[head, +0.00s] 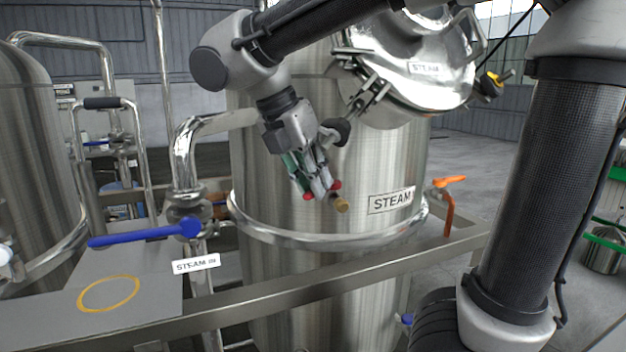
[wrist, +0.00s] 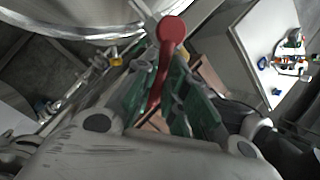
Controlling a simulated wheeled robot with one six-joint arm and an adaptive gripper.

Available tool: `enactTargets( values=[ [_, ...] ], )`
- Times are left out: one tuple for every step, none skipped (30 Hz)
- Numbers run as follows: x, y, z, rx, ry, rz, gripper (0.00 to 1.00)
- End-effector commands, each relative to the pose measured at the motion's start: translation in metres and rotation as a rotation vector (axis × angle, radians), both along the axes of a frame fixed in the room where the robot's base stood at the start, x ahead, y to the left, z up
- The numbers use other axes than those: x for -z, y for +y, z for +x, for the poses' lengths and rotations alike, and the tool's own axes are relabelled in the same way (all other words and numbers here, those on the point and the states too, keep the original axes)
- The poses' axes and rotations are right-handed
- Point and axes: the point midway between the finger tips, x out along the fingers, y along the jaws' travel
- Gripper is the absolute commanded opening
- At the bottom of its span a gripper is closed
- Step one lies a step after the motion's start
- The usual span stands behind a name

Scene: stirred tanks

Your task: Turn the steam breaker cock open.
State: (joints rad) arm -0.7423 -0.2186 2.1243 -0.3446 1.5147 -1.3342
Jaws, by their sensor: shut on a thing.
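The cock with a red lever sits at the front of the steel tank, left of a plate marked STEAM. Its red lever (wrist: 171,40) has a round end and lies between my green-padded fingers in the wrist view. In the head view, small red parts (head: 308,197) show at the fingertips, and a brass end (head: 342,205) sticks out just below them. My gripper (head: 322,190) is shut on the red lever, pointing down and to the right; it also shows in the wrist view (wrist: 166,88). The fingers hide most of the cock's body, so its turn angle is unclear.
The STEAM plate (head: 391,201) is on the tank (head: 300,245). A blue lever (head: 145,234) marked STEAM IN is at left. An orange lever (head: 450,182) is at right. A steel rail (head: 300,294) crosses in front. The tank's lid (head: 425,90) is above.

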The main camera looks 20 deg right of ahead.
Motion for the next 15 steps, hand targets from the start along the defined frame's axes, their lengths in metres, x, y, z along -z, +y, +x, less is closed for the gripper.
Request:
enactTargets(
  values=[
    [-0.0005,0.0001,0.0003,0.001,-0.001,0.001,0.0],
    [-0.0005,0.0001,0.0003,0.001,-0.001,0.001,0.0],
    [-0.0005,0.0001,0.0003,0.001,-0.001,0.001,0.0],
    [-0.0005,0.0001,0.0003,0.001,-0.001,0.001,0.0],
    [-0.0005,0.0001,0.0003,0.001,-0.001,0.001,0.17],
    [-0.0005,0.0001,0.0003,0.001,-0.001,0.001,0.24],
    [-0.0005,0.0002,0.0003,0.001,-0.001,0.001,0.3],
    [-0.0004,0.0001,0.0003,0.001,-0.001,0.001,0.35],
    [-0.0004,0.0001,0.0003,0.001,-0.001,0.001,0.35],
    [-0.0004,0.0001,0.0003,0.001,-0.001,0.001,0.35],
    [-0.0003,0.0001,0.0003,0.001,-0.001,0.001,0.35],
    [-0.0003,0.0001,0.0003,0.001,-0.001,0.001,0.35],
    [-0.0003,0.0002,0.0002,0.001,-0.001,0.001,0.35],
    [-0.0003,0.0001,0.0001,0.001,-0.001,0.001,0.35],
    [-0.0002,0.0001,0.0001,0.001,0.0,0.0,0.35]
  ],
)
